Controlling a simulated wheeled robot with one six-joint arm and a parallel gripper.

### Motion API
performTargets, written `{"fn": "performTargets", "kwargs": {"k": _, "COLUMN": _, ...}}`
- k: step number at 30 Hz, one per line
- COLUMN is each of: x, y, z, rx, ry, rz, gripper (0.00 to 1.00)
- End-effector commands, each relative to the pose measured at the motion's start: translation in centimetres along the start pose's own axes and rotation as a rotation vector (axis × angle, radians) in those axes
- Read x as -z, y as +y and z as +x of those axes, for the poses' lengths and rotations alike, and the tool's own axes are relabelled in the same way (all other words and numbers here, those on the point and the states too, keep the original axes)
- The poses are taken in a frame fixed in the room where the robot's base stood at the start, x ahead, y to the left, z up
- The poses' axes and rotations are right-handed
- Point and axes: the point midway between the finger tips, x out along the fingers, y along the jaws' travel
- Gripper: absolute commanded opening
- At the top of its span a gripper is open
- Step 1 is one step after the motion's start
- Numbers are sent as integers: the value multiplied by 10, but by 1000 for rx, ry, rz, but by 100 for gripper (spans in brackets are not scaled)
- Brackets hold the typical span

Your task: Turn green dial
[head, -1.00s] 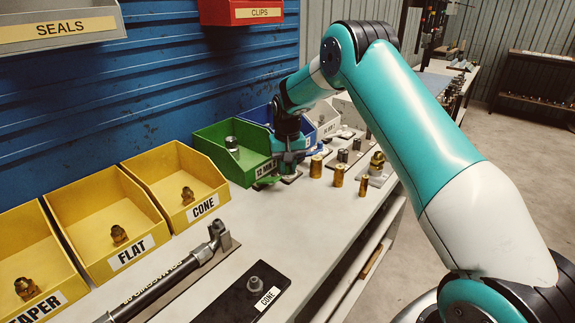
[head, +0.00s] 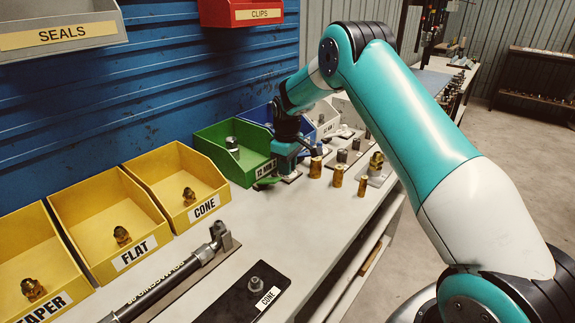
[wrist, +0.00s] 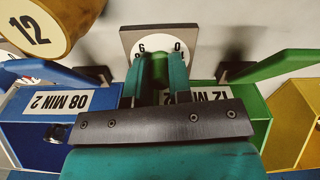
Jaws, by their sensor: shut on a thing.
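The green dial (wrist: 159,68) is a narrow green grip on a pale plate with a dark frame (wrist: 131,42). In the wrist view its grip lies between the two teal fingers of my gripper (wrist: 160,80), which is shut on it. The digits 9, 6 and 0 show on the plate; the rest of the scale and any pointer are hidden behind the fingers. In the head view my gripper (head: 283,168) is low at the bench, in front of the green bin (head: 222,163), and the dial is hidden.
A brass cylinder marked 12 (wrist: 45,25) is at upper left. Several brass fittings (head: 338,176) stand right of my gripper in the head view.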

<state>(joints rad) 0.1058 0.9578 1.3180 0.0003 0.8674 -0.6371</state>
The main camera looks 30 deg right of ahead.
Motion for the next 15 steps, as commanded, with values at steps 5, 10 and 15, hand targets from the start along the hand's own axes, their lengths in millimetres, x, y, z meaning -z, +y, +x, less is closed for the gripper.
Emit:
{"fn": "performTargets", "kwargs": {"k": 5, "x": 1, "y": 1, "z": -2, "rx": -4, "ry": 5, "rz": -73, "gripper": 0}}
{"fn": "performTargets", "kwargs": {"k": 10, "x": 2, "y": 1, "z": -2, "rx": -4, "ry": 6, "rz": -109, "gripper": 0}}
{"fn": "performTargets", "kwargs": {"k": 15, "x": 2, "y": 1, "z": -2, "rx": -4, "ry": 6, "rz": -122, "gripper": 0}}
